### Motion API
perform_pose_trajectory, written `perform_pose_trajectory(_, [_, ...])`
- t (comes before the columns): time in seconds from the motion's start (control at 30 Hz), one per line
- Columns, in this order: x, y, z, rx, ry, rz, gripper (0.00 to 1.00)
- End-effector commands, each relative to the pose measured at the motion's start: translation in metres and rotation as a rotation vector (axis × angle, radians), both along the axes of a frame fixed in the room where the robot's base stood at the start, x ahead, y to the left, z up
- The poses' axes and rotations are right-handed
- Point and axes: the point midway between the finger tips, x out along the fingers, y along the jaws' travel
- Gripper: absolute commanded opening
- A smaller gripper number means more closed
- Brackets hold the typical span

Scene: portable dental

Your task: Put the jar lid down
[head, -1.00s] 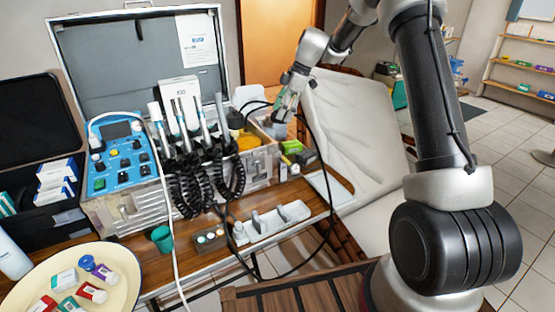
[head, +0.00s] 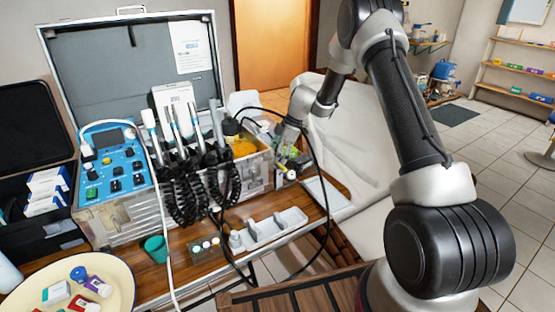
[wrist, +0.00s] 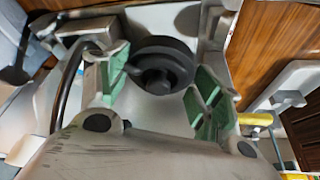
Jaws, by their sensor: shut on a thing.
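The jar lid (wrist: 165,58) is a dark round disc with a knob in its middle. It shows in the wrist view between the green-padded fingers of my gripper (wrist: 160,85), which is shut on it. A pale grey surface lies behind the lid; I cannot tell whether the lid touches it. In the head view my gripper (head: 287,146) is low, just beyond the right end of the open metal case (head: 259,172). The lid cannot be made out in the head view.
Small green and dark boxes (head: 297,162) lie close to my gripper. A black cable loops around this area. A pale padded chair (head: 350,130) is behind.

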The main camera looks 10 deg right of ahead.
Motion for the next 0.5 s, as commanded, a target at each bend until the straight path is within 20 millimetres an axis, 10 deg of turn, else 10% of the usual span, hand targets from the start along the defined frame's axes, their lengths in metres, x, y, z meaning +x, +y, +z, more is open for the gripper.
perform_pose_trajectory(0.5, [0.000,0.000,-0.019,0.000,0.000,0.000,0.44])
